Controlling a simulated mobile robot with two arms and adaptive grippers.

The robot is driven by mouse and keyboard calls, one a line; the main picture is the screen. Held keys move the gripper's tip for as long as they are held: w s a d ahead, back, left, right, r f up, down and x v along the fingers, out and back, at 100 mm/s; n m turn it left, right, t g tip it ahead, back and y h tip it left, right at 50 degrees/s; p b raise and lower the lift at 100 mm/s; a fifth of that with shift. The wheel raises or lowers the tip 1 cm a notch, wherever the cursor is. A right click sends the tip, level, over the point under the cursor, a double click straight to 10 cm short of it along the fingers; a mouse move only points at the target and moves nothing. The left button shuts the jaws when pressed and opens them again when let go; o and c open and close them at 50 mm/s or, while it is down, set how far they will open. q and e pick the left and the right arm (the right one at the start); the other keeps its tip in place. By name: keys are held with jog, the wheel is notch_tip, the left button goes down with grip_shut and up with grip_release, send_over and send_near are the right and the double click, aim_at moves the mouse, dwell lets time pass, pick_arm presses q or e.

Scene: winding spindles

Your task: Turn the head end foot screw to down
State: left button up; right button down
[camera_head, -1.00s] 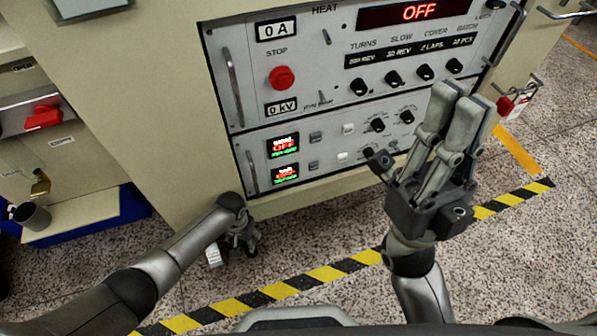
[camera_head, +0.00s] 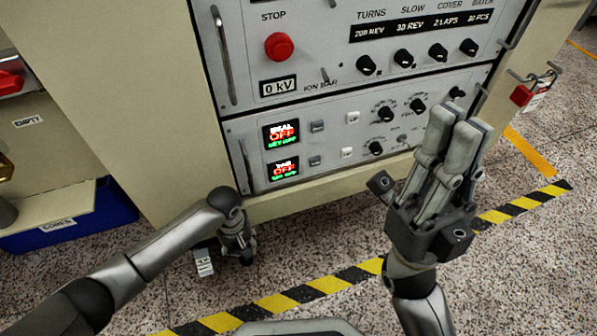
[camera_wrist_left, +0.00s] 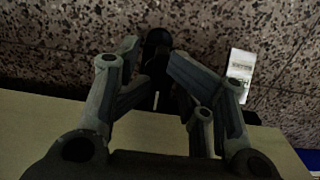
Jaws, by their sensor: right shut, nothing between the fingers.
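My left arm (camera_head: 165,255) reaches to the cabinet's lower front corner in the head view, beside a dark caster or foot assembly (camera_head: 240,243). A white tag (camera_head: 204,262) hangs next to it. In the left wrist view my left gripper (camera_wrist_left: 152,75) has its fingers spread apart. A dark upright part (camera_wrist_left: 157,45) shows between and beyond the fingertips; I cannot tell if it is the foot screw or whether the fingers touch it. The white tag (camera_wrist_left: 240,70) shows to the right there. My right gripper (camera_head: 458,125) is shut and empty, raised in front of the cabinet.
The cream cabinet carries a control panel (camera_head: 222,165) with knobs, a red stop button (camera_head: 279,46) and displays reading OFF. A red padlock (camera_head: 522,95) hangs at the right. A blue bin (camera_head: 70,225) stands at left. Yellow-black tape (camera_head: 328,281) crosses the speckled floor.

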pick_arm(q)
jog(key=shift+f+n+b, duration=0.3)
jog(key=shift+n+b, duration=0.2)
jog(key=shift+b, duration=1.15)
notch_tip(320, 180, up, 11)
jog(key=p, duration=0.8)
jog(key=w+d+r+m+t+h+p, duration=0.1)
jog(key=w+d+r+m+t+h, duration=0.1)
jog(key=d+r, duration=0.6)
jog(key=w+d+r+m+t+h+p, duration=0.1)
jog(key=w+d+r+m+t+h, duration=0.1)
jog(key=w+d+r+t+h, duration=0.2)
jog(key=d+r+t+h, duration=0.2)
jog(key=d+r+t, duration=0.1)
jog(key=d, duration=0.1)
jog(key=shift+w+d+r+m+h, duration=0.15)
jog(key=shift+w+r+m+h, duration=0.15)
jog(key=shift+w+r+h, duration=0.1)
jog(key=shift+f, duration=0.1)
